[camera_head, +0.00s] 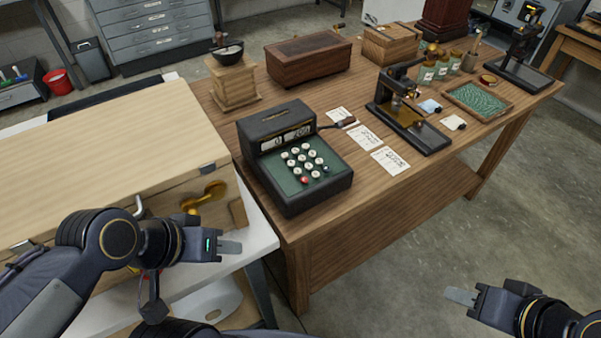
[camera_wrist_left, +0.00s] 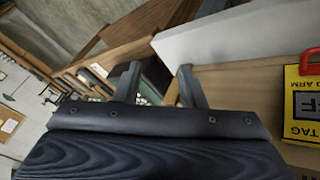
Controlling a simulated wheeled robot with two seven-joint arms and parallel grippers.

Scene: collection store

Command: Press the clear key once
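A black adding machine (camera_head: 270,130) with a green key panel stands on the near left part of the wooden table. Its panel carries several round white keys (camera_head: 308,157) and one red key (camera_head: 303,180) at the front. The key labels are too small to read, so I cannot tell which one is the clear key. My left gripper (camera_head: 232,246) is in front and to the left of the machine, apart from it. In the left wrist view its two fingers (camera_wrist_left: 160,74) are spread and empty. My right gripper (camera_head: 462,296) is over the floor at the lower right, away from the machine.
A light wooden case (camera_head: 100,150) with brass hardware sits left of the machine. Paper cards (camera_head: 365,137), a black microscope-like stand (camera_head: 410,125) and a green-lined tray (camera_head: 478,100) lie to its right. A brown box (camera_head: 308,62) stands behind. The space above the keys is clear.

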